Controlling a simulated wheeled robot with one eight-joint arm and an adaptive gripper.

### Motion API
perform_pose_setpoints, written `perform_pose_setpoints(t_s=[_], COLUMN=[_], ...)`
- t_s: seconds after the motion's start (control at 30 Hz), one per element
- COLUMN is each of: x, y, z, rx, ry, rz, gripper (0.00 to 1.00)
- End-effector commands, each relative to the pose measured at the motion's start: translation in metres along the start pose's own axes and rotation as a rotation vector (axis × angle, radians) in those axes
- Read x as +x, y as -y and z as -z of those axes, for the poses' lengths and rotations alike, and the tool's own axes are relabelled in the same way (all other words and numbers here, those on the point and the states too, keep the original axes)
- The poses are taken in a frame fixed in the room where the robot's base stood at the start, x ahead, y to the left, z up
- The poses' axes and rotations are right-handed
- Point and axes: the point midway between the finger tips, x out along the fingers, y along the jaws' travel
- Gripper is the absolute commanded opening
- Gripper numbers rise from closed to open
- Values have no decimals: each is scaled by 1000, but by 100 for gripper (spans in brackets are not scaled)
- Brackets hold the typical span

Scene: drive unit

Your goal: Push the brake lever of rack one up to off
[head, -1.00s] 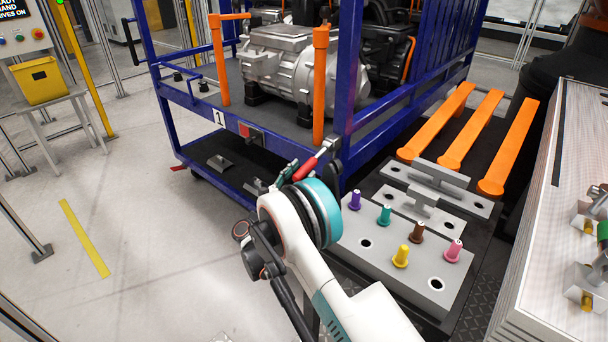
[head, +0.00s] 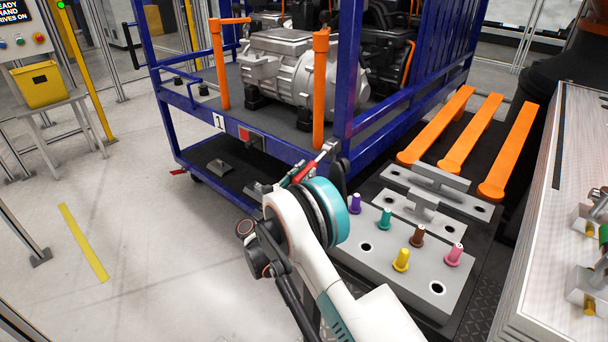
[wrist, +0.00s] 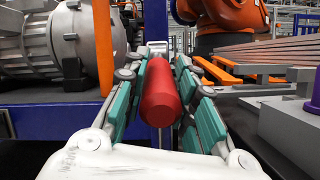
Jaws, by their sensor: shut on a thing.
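The blue rack (head: 290,152) marked 1 stands at the middle. Its brake lever has a red handle (head: 306,171) on a grey metal arm (head: 328,150) at the front right corner post. In the head view the lever slants up to the right. In the wrist view the red grip (wrist: 160,92) lies between the two teal fingers of my gripper (wrist: 161,75). The fingers are closed along both sides of it. In the head view my wrist hides most of the gripper. The lever's pivot cannot be made out clearly.
A silver drive unit (head: 285,62) sits on the rack between orange posts (head: 321,85). A grey block (head: 398,262) with coloured pegs stands right of my arm, with orange bars (head: 470,135) behind. Clear floor (head: 140,220) lies to the left.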

Motion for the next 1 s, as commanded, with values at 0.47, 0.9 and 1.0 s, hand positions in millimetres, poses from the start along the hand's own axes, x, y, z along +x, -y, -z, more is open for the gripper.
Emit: perform_pose_setpoints(t_s=[0.47,0.9,1.0], x=[12,44,54], y=[-11,-22,-25], z=[-40,-82,-89], rx=[-7,-21,-24], ry=[-263,-665,-757], rz=[69,177,202], gripper=[0,0,0])
